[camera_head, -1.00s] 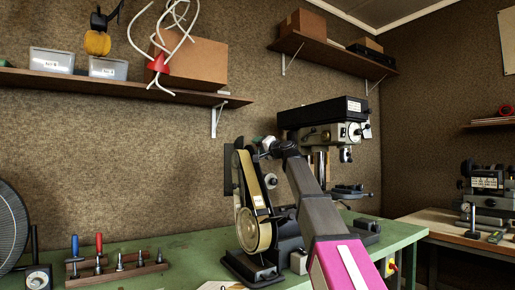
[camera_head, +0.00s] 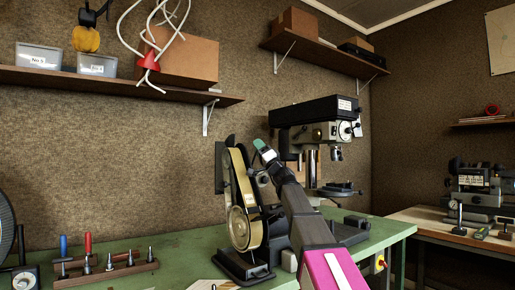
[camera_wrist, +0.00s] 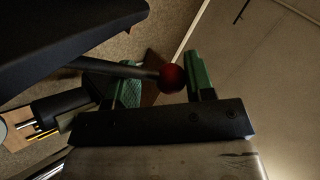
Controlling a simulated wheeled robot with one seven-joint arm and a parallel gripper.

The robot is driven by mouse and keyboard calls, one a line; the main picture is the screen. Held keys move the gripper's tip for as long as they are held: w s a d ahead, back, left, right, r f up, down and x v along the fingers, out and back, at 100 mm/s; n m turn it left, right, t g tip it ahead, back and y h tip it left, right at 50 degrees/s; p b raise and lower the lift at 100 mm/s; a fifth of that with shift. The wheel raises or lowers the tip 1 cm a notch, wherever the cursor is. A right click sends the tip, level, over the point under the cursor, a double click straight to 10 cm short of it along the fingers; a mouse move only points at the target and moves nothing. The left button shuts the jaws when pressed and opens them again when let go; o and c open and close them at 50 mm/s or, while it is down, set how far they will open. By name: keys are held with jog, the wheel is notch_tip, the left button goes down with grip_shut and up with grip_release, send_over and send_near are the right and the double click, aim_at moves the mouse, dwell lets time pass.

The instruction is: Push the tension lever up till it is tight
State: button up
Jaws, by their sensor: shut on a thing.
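The belt grinder (camera_head: 240,210) stands on the green bench, with a tan belt running over its wheels. My gripper (camera_head: 262,150) is at the upper right of the belt, its green fingertips tilted up and to the left. In the wrist view the tension lever (camera_wrist: 173,79) is a dark rod with a red ball knob. It lies between the green finger pads of my gripper (camera_wrist: 163,75), which is shut on it near the knob. In the head view the lever is hidden or too small to tell. The belt's tightness is unclear.
A drill press (camera_head: 315,140) stands behind and right of my arm. A wooden tool rack (camera_head: 105,274) sits on the bench (camera_head: 190,245) at left. A shelf (camera_head: 120,84) with boxes hangs above. The bench between rack and grinder is mostly clear.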

jog(key=shift+s+f+n+y, duration=0.3)
jog(key=shift+s+f+y, duration=0.05)
jog(key=shift+y, duration=0.25)
jog(key=o, duration=1.3)
jog(key=shift+a, duration=0.1)
jog(key=shift+c, duration=0.2)
jog(key=shift+r, duration=0.1)
jog(key=shift+s+f, duration=0.1)
jog(key=shift+f, duration=0.1)
jog(key=s+d, duration=0.8)
jog(key=d, duration=0.2)
jog(key=shift+f, duration=0.25)
